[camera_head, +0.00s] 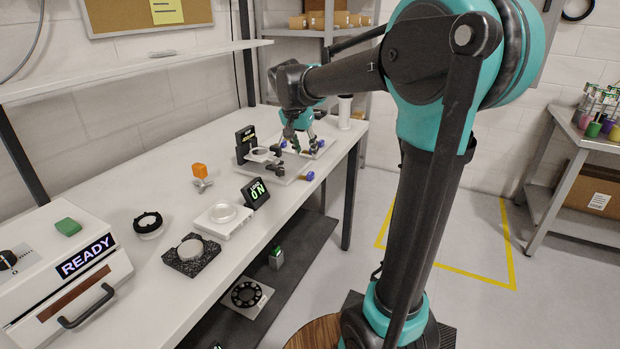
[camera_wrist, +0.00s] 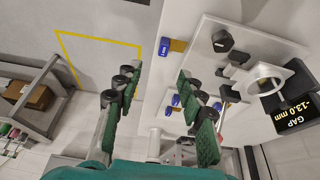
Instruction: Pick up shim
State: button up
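My gripper (camera_head: 297,138) is over the far end of the workbench. In the wrist view (camera_wrist: 157,100) its green-padded fingers stand wide apart with nothing between them. Near the fingers is a mirror fixture (camera_head: 272,172) with a white plate and ring (camera_wrist: 266,76). I cannot tell for certain which thing is the shim. A small blue piece with a brass-coloured part (camera_wrist: 165,47) sits at the plate's edge. Similar blue pieces (camera_wrist: 176,100) lie near the right finger, partly hidden by it. In the head view a blue piece (camera_head: 310,175) shows at the plate's front edge.
A black gap display (camera_wrist: 290,112) reads -13.0 mm. Nearer on the bench (camera_head: 120,215) are an orange-topped piece (camera_head: 200,171), a white scale-like device (camera_head: 222,220), a dark textured block (camera_head: 192,261) and a READY machine (camera_head: 65,275). A shelf (camera_head: 130,66) runs above the bench.

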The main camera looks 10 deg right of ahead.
send_over(310, 173)
jog(key=s, duration=0.2)
jog(key=f, duration=0.6)
jog(key=shift+s+a, duration=0.1)
jog(key=shift+a, duration=0.3)
jog(key=shift+a+x, duration=0.15)
jog(key=shift+x, duration=1.2)
jog(key=shift+a+x, duration=0.2)
jog(key=shift+x, duration=1.1)
grip_shut()
